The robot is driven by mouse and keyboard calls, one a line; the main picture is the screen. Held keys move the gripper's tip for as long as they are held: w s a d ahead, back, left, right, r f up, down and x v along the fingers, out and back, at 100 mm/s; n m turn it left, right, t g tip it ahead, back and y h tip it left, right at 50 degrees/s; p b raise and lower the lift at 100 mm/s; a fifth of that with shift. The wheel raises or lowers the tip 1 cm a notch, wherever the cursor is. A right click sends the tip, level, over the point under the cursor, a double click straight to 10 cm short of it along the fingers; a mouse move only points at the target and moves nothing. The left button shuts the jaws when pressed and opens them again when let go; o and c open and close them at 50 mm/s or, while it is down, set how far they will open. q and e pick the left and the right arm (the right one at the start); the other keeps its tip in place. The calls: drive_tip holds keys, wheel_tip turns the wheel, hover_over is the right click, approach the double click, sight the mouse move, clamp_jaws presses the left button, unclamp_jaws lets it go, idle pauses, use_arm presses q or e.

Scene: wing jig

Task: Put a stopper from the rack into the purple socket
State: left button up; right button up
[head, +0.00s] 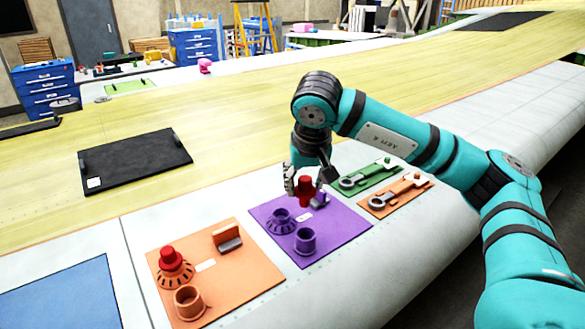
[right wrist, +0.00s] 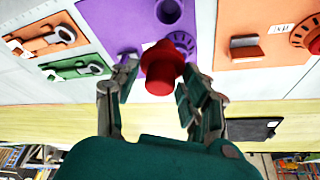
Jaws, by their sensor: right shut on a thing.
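My right gripper (head: 300,182) is shut on a red stopper (head: 305,192) and holds it above the far part of the purple board (head: 333,225). In the right wrist view the stopper (right wrist: 160,68) sits between the two fingers (right wrist: 157,78). On the purple board stand a plain round purple cup (head: 305,241) and a ribbed purple holder (head: 281,221), both nearer the front than the gripper and apart from the stopper. A purple and grey block (head: 321,198) is partly hidden behind the gripper. I cannot see my left gripper.
To the left, an orange board (head: 250,285) bears another red stopper (head: 171,257) in a ribbed holder, an orange cup (head: 188,302) and a block (head: 228,238). To the right lie green (head: 370,178) and orange (head: 395,199) wrench boards. A black tray (head: 135,160) lies behind.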

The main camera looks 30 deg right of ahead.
sight(307, 206)
drive_tip(key=shift+s+f+b, duration=0.7)
drive_tip(key=shift+f+b, duration=0.2)
drive_tip(key=shift+f, duration=0.15)
drive_tip(key=b+x, duration=0.1)
drive_tip(key=x, duration=0.1)
drive_tip(key=b+x, duration=0.1)
drive_tip(key=x, duration=0.1)
drive_tip(key=shift+s+a+f+b, duration=0.15)
drive_tip(key=shift+s+a+b, duration=0.1)
drive_tip(key=shift+s+b, duration=0.1)
drive_tip(key=shift+s+f, duration=0.1)
drive_tip(key=shift+f, duration=0.2)
use_arm(q)
drive_tip(key=shift+s+f, duration=0.35)
drive_tip(key=shift+f, duration=0.5)
drive_tip(key=shift+s+f, duration=0.3)
drive_tip(key=shift+f, duration=0.55)
drive_tip(key=shift+s+f, duration=0.35)
drive_tip(key=shift+f, duration=0.5)
drive_tip(key=shift+f+b, duration=0.35)
drive_tip(key=shift+b, duration=0.25)
use_arm(e)
drive_tip(key=shift+f, duration=0.25)
use_arm(q)
drive_tip(key=shift+w+f+b, duration=0.1)
drive_tip(key=shift+f+b, duration=0.3)
use_arm(e)
drive_tip(key=shift+f, duration=0.5)
